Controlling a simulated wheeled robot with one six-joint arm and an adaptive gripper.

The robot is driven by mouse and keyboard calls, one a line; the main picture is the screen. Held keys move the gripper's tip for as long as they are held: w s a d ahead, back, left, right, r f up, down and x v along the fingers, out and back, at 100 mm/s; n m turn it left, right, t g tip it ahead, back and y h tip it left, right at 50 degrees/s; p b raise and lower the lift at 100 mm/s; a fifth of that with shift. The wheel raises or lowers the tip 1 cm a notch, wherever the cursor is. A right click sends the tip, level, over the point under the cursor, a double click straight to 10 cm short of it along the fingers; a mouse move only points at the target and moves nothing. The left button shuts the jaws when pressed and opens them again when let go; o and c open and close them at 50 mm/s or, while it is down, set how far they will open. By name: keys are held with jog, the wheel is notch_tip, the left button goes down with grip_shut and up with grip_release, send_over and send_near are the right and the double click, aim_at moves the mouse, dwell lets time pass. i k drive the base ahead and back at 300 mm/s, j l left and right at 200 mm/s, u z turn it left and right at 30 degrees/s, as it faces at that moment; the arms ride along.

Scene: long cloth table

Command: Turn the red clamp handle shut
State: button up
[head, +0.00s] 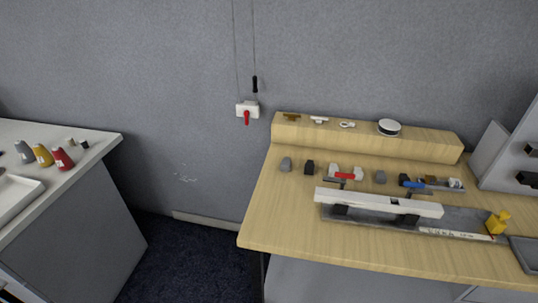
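A small red handle (344,175) lies on the wooden bench (275,225) at the right. It is just behind a long white bar (378,203), near its left half, with a dark piece beside it. A similar blue handle (413,184) sits further right behind the same bar. The bar rests over dark blocks (340,210) on a grey plate (465,220). The handles are small here, so I cannot tell whether either clamp is open or shut. My gripper is not in view.
A white wall box (247,110) has a red lever hanging down. Small grey and black pieces (309,168) stand along the bench, with a yellow block (498,222) at right. A white-topped counter (95,135) holds cones at left. Dark floor (185,255) lies open between.

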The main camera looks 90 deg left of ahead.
aim_at(344, 176)
jog(key=u, duration=2)
